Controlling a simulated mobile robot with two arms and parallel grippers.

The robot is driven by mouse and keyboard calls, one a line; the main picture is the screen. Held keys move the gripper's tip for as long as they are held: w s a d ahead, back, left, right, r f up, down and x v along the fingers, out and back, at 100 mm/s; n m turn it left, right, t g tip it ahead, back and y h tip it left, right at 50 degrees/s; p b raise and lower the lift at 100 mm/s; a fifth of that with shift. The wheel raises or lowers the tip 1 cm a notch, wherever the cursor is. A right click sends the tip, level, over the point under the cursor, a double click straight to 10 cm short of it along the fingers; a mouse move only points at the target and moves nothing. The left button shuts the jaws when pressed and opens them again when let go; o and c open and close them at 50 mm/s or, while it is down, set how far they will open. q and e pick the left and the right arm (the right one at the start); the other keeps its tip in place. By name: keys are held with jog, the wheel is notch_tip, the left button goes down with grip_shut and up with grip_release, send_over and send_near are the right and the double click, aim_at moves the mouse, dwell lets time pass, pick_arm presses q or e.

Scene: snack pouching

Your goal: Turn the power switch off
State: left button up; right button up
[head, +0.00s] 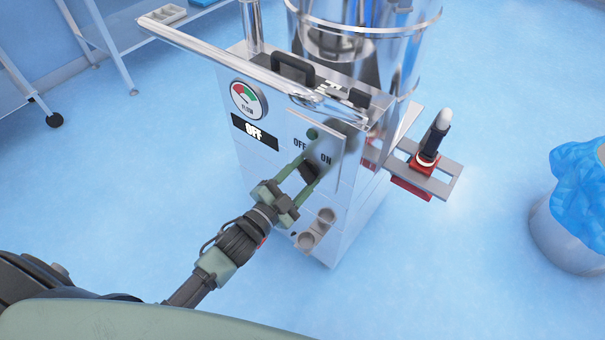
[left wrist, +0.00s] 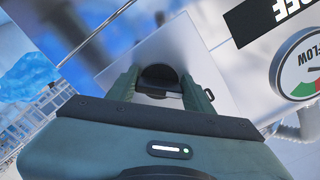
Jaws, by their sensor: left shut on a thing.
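The power switch (head: 309,172) is a dark knob on a pale plate marked OFF and ON, on the front of a metal machine (head: 345,200). My left gripper (head: 310,170) is shut on the switch, with a green finger on either side of it. In the left wrist view the dark round knob (left wrist: 158,76) sits between the two fingertips (left wrist: 160,82). The fingers partly hide the knob, so I cannot tell exactly where it points. A black display (head: 254,132) left of the plate reads OFF. My right gripper is not in view.
A flow gauge (head: 246,99) is above the display. A long metal bar (head: 215,52) juts out above the panel. A side bracket holds a black-handled part (head: 433,138). A blue-lined bin (head: 580,215) stands at right, a wheeled table (head: 120,30) at upper left.

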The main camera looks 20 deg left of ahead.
pick_arm(q)
jog(key=o, duration=1.4)
jog(key=shift+c, duration=0.2)
jog(key=v, duration=0.8)
jog(key=shift+p, duration=0.3)
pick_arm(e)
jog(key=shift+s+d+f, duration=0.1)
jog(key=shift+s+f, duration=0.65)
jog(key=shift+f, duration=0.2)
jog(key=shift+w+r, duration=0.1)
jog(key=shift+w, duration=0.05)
